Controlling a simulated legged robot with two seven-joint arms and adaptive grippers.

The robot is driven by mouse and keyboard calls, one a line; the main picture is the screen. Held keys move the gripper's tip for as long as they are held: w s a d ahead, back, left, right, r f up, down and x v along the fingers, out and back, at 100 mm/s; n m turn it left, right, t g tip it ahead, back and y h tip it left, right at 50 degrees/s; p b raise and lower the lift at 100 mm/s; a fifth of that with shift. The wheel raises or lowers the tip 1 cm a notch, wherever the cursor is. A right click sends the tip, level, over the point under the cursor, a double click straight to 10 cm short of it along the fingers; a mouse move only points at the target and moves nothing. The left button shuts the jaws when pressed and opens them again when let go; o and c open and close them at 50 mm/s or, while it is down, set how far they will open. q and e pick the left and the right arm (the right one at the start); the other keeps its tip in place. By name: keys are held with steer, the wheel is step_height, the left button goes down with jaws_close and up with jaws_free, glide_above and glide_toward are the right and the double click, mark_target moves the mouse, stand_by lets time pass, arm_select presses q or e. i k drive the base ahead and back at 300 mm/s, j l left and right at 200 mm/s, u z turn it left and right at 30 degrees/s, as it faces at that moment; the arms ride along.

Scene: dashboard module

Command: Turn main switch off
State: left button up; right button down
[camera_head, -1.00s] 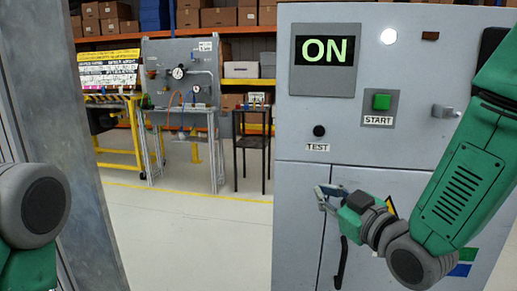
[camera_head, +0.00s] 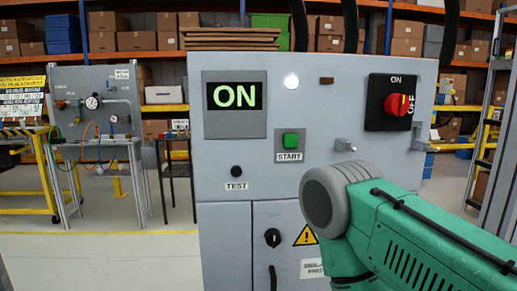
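The main switch (camera_head: 397,104) is a red rotary knob with a yellow mark, on a black plate at the upper right of the grey cabinet (camera_head: 225,165). "ON" is printed above the knob and "OFF", turned sideways, to its right. I cannot tell for certain which label the knob points to. The display (camera_head: 235,96) at the upper left of the cabinet reads "ON" in green. My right arm enters from the lower right, with its rounded grey joint in front of the cabinet below the switch. Its gripper is not in view. My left arm and gripper are out of view.
The cabinet also has a green START button (camera_head: 291,141), a black TEST knob (camera_head: 236,171), a lit white lamp (camera_head: 291,82) and a metal latch (camera_head: 345,145). A black door handle (camera_head: 273,238) is lower down. A ladder-like frame (camera_head: 490,150) stands at right. Open floor lies at left.

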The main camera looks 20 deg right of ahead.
mark_target(396, 104)
steer(key=j+z, duration=0.1)
steer(key=z, duration=1.45)
steer(key=k+l, duration=0.05)
steer(key=l, duration=0.05)
